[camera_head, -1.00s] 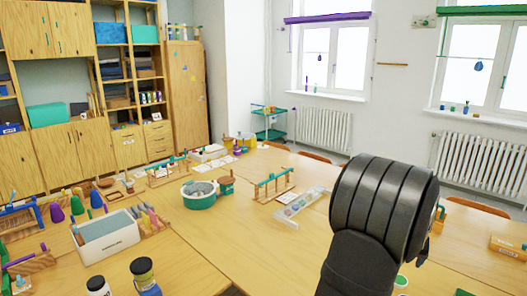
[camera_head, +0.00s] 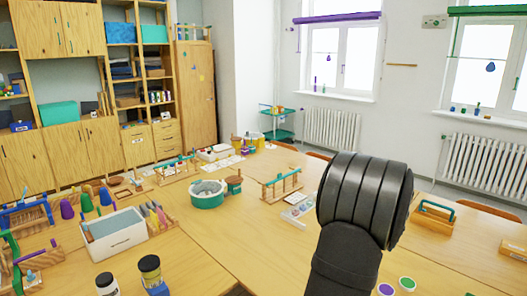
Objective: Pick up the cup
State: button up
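I cannot tell for certain which thing is the cup. Purple and teal cup-like or cone-like pieces stand at the left of the table, among them a purple one (camera_head: 67,209) and a teal one (camera_head: 86,203). A teal-and-white round tub (camera_head: 207,195) with grey contents stands near the middle. A small teal pot with a brown top (camera_head: 233,185) stands beside it. My dark arm rises at the lower right of centre and covers part of the table. My gripper does not show.
A white box (camera_head: 114,237) and two dark-lidded jars, one of them here (camera_head: 151,275), stand at front left. A wooden carrier (camera_head: 433,218) and flat coloured discs (camera_head: 407,284) lie to the right. The table's middle front is clear.

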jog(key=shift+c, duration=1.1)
